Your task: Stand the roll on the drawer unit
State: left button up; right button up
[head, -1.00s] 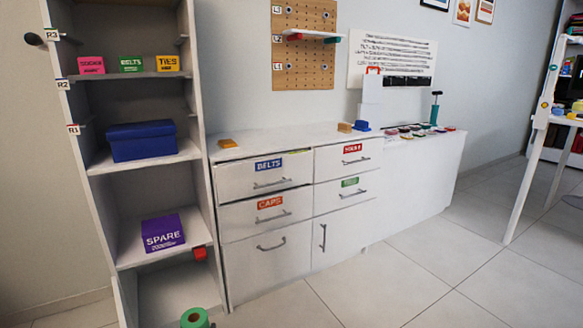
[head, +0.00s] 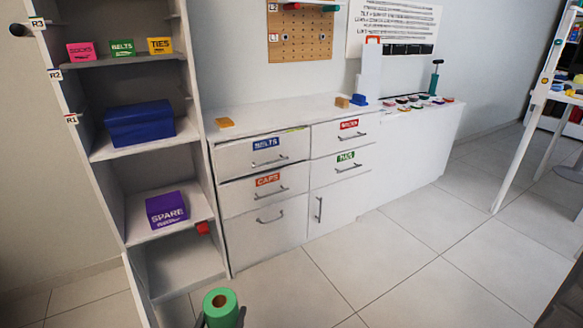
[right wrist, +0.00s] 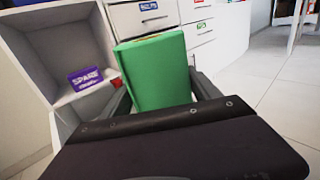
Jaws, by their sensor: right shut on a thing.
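The green roll (head: 221,309) is at the bottom of the head view, its top end with a brown core facing up. In the right wrist view the roll (right wrist: 154,72) stands between the fingers of my right gripper (right wrist: 160,100), which is shut on it. The roll is held in front of the wardrobe, apart from the drawer unit. The white drawer unit (head: 262,215) stands right of the open wardrobe, with labelled drawers and a flat top (head: 280,115). My left gripper is not in view.
An orange block (head: 224,122) lies on the unit's top at left; tan and blue blocks (head: 358,100) lie farther right. The top between them is clear. The open wardrobe (head: 199,150) holds a blue box (head: 140,122) and a purple SPARE box (head: 166,209). A pegboard shelf (head: 311,4) hangs above.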

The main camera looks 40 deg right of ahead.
aim_at(268, 118)
jog(key=i+l+z, duration=0.25)
jog(key=i+l, duration=0.2)
jog(key=l, duration=0.25)
jog(key=i+l+z, duration=0.3)
jog(key=i+l, duration=0.25)
jog(key=l, duration=0.1)
